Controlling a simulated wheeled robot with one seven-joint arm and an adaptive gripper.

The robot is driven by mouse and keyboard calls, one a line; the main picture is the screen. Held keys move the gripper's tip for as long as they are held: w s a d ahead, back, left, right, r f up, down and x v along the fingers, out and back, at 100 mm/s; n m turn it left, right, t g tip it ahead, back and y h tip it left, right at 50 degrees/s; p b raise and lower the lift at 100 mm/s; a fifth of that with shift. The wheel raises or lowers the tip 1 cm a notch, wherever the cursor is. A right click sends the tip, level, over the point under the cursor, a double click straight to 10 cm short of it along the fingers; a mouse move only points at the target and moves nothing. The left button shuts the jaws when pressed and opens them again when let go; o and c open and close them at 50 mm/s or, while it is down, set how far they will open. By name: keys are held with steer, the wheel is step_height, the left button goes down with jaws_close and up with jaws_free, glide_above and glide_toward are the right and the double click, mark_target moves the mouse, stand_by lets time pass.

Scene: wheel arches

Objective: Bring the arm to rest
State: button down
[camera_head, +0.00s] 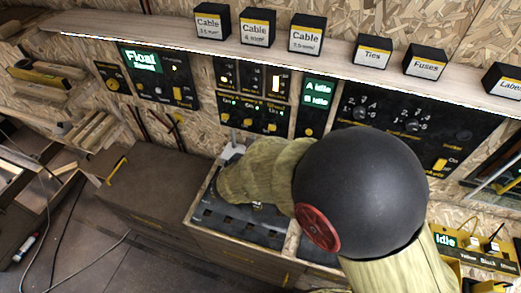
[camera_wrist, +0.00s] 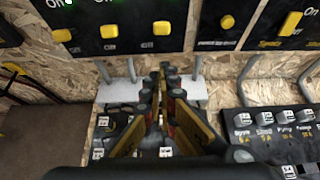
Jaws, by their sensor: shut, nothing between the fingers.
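My gripper (camera_wrist: 160,88) shows in the middle of the wrist view. Its two dark fingers with yellow and red sides run together toward the tip, and they are shut with nothing held. It points at the lower part of the wall, below a black panel with yellow knobs (camera_wrist: 135,30). In the head view my arm, with a large dark round joint and olive-coloured sleeves, reaches over the bench toward the wall. It hides the gripper tip and part of the bench there.
Black control panels (camera_head: 157,76) line the chipboard wall, under a shelf (camera_head: 140,44) with several labelled boxes (camera_head: 305,36). A wooden-edged tray (camera_head: 228,228) lies under my arm. A row of labelled switches (camera_wrist: 275,125) stands right of the gripper.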

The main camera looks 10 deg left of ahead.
stand_by(0.4)
steer(key=s+d+r+m+g+h+b, duration=0.15)
steer(key=s+d+m+g, duration=0.65)
steer(key=s+d+m, duration=1)
steer(key=s+d+r+m+t+y+b, duration=0.1)
steer(key=s+d+r+m+y, duration=0.1)
steer(key=s+d+r+m, duration=0.2)
steer(key=s+d+r+m+t+y+b, duration=0.1)
steer(key=s+d+r+m, duration=0.3)
steer(key=r+m, duration=0.5)
steer(key=m+y, duration=0.1)
steer(key=m, duration=0.1)
steer(key=shift+s+m, duration=0.15)
steer(key=shift+m, duration=0.15)
steer(key=shift+d, duration=0.1)
